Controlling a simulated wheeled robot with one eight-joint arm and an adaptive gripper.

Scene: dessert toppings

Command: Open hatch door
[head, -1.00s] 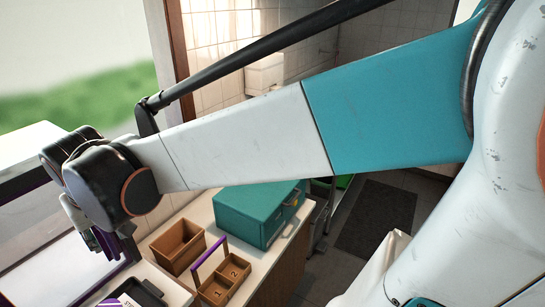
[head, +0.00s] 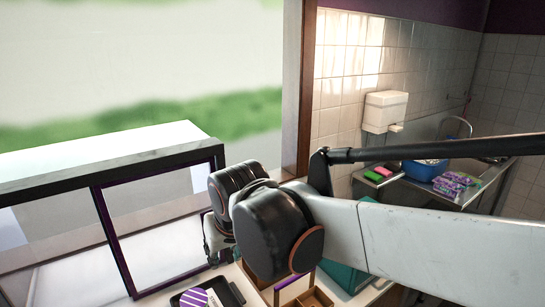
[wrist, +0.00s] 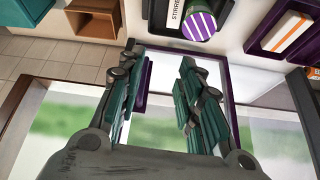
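The hatch door is a glass pane in a purple frame (head: 105,240), set in the dark-edged window at the left of the head view. Its frame also shows in the wrist view (wrist: 232,105), behind and around the fingers. My gripper (wrist: 160,62) is open, with a clear gap between its two fingers. A short purple bar (wrist: 144,88) shows beside the left finger; I cannot tell whether they touch. In the head view my gripper (head: 216,243) is at the right edge of the frame, partly hidden by my wrist.
On the counter below are a black tray (wrist: 167,17) with a purple-striped item, a wooden box (wrist: 93,20) and a teal box (wrist: 25,10). A dark brown post (head: 297,90) stands right of the opening. A metal sink with a blue bowl (head: 425,170) is farther right.

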